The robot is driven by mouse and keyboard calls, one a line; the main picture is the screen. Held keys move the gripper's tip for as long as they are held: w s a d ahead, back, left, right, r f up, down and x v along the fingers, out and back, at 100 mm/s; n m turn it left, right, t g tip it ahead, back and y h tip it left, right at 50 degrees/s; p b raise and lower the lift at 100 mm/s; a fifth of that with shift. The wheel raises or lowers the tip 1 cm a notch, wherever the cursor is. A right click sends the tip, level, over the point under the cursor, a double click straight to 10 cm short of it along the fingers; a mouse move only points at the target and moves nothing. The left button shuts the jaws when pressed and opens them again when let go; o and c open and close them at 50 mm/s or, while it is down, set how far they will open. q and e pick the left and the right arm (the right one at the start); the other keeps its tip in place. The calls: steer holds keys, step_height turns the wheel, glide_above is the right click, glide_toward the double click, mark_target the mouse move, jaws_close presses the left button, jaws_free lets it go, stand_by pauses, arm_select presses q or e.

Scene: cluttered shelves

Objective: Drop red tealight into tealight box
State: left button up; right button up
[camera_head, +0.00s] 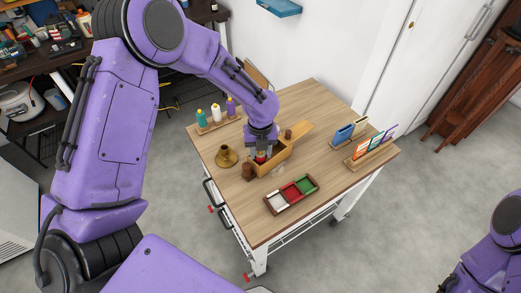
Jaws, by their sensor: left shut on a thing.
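My left gripper (261,154) points down over the wooden table (235,208), just above a light wooden holder (275,168). It is shut on a small red thing (261,158), which looks like the red tealight; the fingers hide most of it. A dark-framed box (291,195) with white, red and green compartments lies in front and to the right of the gripper, and looks like the tealight box. The gripper is apart from this box. My right arm shows at the lower right edge, but its gripper is not in view.
A brass candle holder (227,156) and a small brown object (248,171) stand left of the gripper. Several bottles (216,113) stand on a rack behind. Card racks (370,152) stand at the right. The table's front left is clear.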

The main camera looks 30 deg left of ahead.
arm_select(q)
steer(key=shift+r, duration=0.15)
steer(key=o, duration=1.1)
steer(key=shift+r+p, duration=1.45)
steer(key=shift+p, duration=0.4)
